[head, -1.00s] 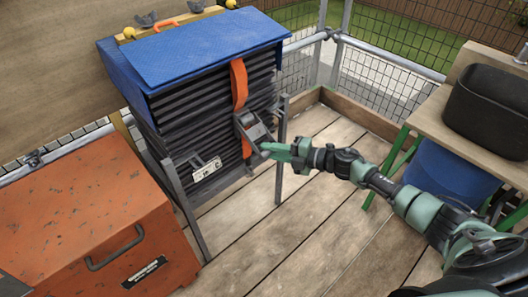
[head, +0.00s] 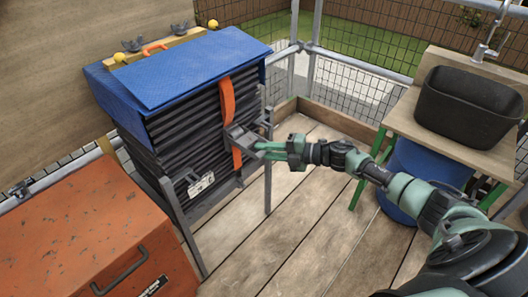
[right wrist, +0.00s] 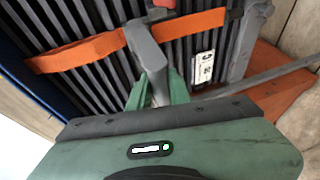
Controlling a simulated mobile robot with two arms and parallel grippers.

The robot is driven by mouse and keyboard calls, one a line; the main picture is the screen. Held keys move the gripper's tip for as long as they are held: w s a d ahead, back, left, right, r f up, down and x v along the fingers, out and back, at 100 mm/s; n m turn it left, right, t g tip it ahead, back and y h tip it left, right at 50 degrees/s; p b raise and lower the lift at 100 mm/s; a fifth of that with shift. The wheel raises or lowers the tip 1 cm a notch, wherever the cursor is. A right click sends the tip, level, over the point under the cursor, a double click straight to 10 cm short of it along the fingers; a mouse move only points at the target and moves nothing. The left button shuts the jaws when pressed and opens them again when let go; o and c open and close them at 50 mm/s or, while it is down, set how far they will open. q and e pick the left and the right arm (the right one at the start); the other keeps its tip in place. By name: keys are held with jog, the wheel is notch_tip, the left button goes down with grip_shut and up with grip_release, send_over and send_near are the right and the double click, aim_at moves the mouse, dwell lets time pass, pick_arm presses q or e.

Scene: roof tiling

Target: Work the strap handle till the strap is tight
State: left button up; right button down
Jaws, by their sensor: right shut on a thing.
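An orange strap (head: 227,100) runs down the front of a stack of dark ribbed tiles (head: 185,110) under a blue cover (head: 185,57). It also shows in the right wrist view (right wrist: 75,52). A grey strap handle (head: 243,138) sits on the strap at the front of the stack. It sticks out from the stack toward my gripper. My right gripper (head: 262,150) is shut on the handle. In the right wrist view the grey handle (right wrist: 146,50) runs between the green fingers (right wrist: 155,92). My left gripper is not in view.
An orange chest (head: 80,225) stands at the front left. A bench (head: 420,130) with a black basin (head: 468,105) and a blue barrel (head: 425,175) is on the right. Mesh railing (head: 350,85) closes the back. Plank floor (head: 300,230) is clear.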

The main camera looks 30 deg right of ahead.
jog(key=shift+w+r, duration=0.15)
jog(key=shift+r, duration=0.05)
jog(key=c, duration=1.6)
grip_release()
jog(key=o, duration=0.3)
jog(key=shift+f, duration=0.2)
jog(key=v, duration=0.7)
jog(key=shift+s+d, duration=0.2)
jog(key=shift+s, duration=0.1)
